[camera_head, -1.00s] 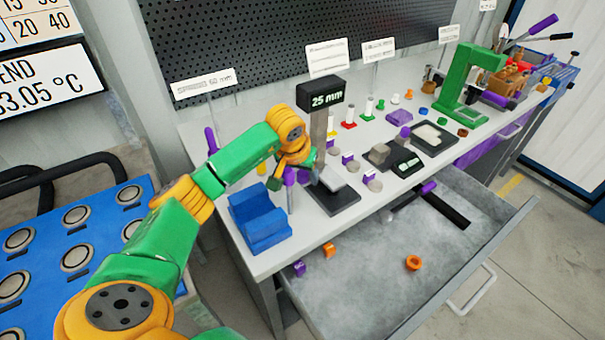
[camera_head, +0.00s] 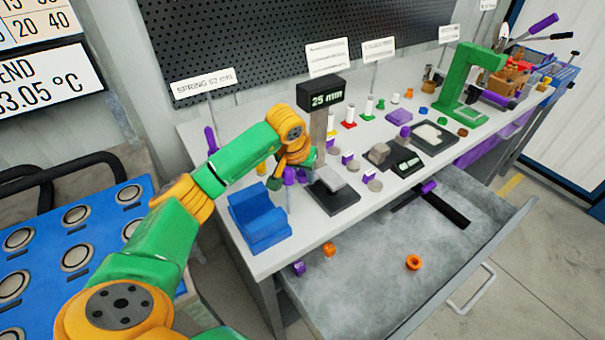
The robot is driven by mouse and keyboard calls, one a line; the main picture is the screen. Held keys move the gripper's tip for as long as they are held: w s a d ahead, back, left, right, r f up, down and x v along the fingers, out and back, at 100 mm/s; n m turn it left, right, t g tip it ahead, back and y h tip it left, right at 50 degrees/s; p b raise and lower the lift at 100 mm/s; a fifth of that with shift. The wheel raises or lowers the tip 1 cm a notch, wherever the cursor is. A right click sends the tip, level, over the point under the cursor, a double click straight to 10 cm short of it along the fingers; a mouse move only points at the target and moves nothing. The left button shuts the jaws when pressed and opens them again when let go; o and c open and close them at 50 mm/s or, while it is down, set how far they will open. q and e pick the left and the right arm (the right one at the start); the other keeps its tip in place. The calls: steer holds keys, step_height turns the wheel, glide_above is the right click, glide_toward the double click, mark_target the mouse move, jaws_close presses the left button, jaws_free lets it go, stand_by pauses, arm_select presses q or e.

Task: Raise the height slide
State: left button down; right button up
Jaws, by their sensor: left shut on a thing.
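The height gauge has a dark display head (camera_head: 322,97) reading 25 mm, on a grey column above a dark base (camera_head: 337,201). A light grey slide plate (camera_head: 331,178) sits low, just above the base. My left gripper (camera_head: 296,177) is at the left side of the column, next to the slide. Its jaws are shut, seemingly on the slide's side; the contact is hidden by the gripper and wrist. My right gripper is not in view.
A blue block (camera_head: 259,222) stands left of the gauge, close to my gripper. Small parts and a dark tray (camera_head: 405,168) lie to the right. An open drawer (camera_head: 400,265) juts out below the bench. A perforated panel (camera_head: 280,45) stands behind.

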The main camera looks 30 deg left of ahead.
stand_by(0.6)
arm_select(q)
step_height(320, 180, up, 11)
steer(key=p, duration=0.7)
steer(key=shift+w+p, duration=0.15)
steer(key=shift+p, duration=0.2)
steer(key=c, duration=0.7)
jaws_free()
steer(key=shift+o, duration=0.8)
